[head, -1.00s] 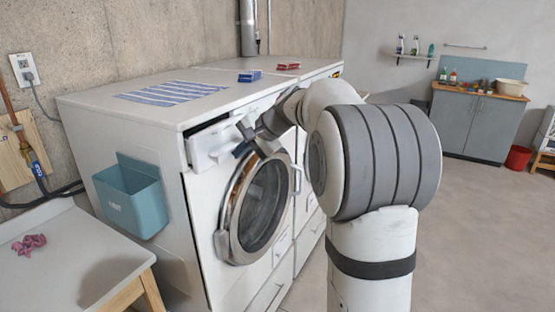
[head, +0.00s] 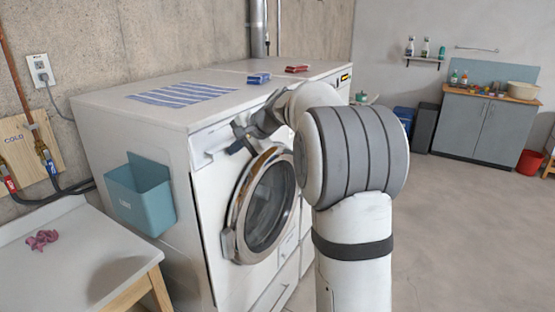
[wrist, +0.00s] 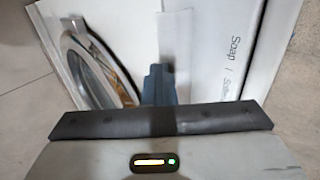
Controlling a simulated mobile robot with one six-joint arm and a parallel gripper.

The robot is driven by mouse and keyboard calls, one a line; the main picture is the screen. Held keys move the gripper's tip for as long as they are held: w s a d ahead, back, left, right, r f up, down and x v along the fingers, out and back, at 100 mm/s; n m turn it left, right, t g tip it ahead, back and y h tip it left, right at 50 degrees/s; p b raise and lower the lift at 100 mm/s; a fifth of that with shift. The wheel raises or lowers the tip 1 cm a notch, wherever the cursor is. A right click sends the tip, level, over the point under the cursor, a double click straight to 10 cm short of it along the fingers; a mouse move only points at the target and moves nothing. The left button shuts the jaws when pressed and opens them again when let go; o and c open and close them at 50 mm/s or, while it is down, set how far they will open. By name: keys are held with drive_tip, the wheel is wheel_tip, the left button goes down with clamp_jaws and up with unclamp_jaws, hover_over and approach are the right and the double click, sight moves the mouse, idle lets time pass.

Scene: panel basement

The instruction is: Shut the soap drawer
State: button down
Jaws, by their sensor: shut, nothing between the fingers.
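The soap drawer (head: 206,151) is at the top left of the front of the near washing machine (head: 205,205). Its white front looks flush or nearly flush with the panel in the head view. In the wrist view its front (wrist: 218,55) carries the word "Soap" and part of a second word. My gripper (head: 238,143) is shut and empty, at the right part of the drawer front. In the wrist view my gripper's blue-grey fingers (wrist: 158,84) are together at the drawer's edge; I cannot tell whether they touch it.
The round washer door (head: 263,205) is just below my gripper. A blue bin (head: 140,200) hangs on the machine's left side. A white table (head: 85,255) with a pink cloth (head: 42,239) stands at the left.

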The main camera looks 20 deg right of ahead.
drive_tip(key=s+d+f+b+v, duration=0.1)
drive_tip(key=s+f+b+v, duration=0.15)
drive_tip(key=v, duration=1.05)
drive_tip(key=s+a+f+n+g+h, duration=0.1)
drive_tip(key=s+a+f+n+h, duration=0.1)
drive_tip(key=s+f, duration=0.5)
drive_tip(key=s+a+f+n+g+h, duration=0.2)
drive_tip(key=s+f+n, duration=0.3)
drive_tip(key=s, duration=0.7)
drive_tip(key=s+a+f+n+g+h, duration=0.1)
drive_tip(key=s+a+f+n, duration=0.2)
drive_tip(key=s+f, duration=0.6)
drive_tip(key=shift+s+a+f+h, duration=0.2)
drive_tip(key=shift+s+a+h, duration=0.2)
drive_tip(key=shift+s+a, duration=0.3)
drive_tip(key=c, duration=2.1)
unclamp_jaws()
drive_tip(key=shift+c, duration=0.2)
